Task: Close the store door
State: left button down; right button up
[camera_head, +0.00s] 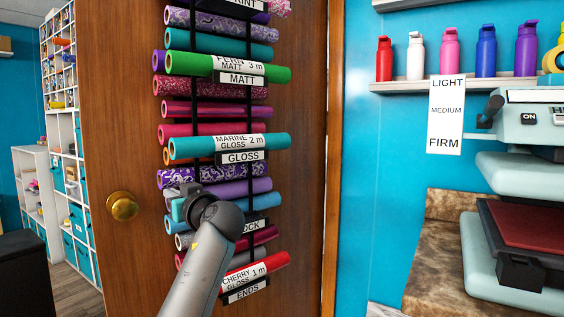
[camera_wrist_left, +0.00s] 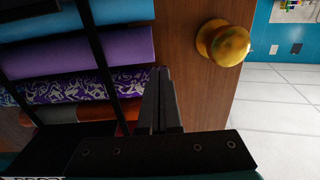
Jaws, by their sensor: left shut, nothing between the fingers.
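The brown wooden store door (camera_head: 112,105) stands open in the head view, with a room visible past its left edge. A round brass knob (camera_head: 123,206) sits near that edge. A black rack of vinyl rolls hangs on the door. My left gripper (camera_head: 190,203) is in front of the rack's lower rolls, right of the knob, its fingertips hidden by my wrist. In the left wrist view the gripper's fingers (camera_wrist_left: 160,75) are together and empty, pointing toward the door (camera_wrist_left: 195,105), with the knob (camera_wrist_left: 223,42) up and to the right. Contact cannot be told. My right gripper is not in view.
A wooden door frame (camera_head: 333,120) stands right of the door, beside a blue wall. A heat press (camera_head: 530,200) sits on a counter at the right, under a shelf of bottles (camera_head: 450,84). White shelving (camera_head: 80,130) stands past the door's left edge. Pale floor (camera_wrist_left: 275,110) lies beyond.

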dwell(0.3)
pick_arm(q)
jog(key=shift+x, duration=3.15)
jog(key=shift+s+a, duration=0.1)
jog(key=shift+s, duration=0.1)
jog(key=v, duration=0.6)
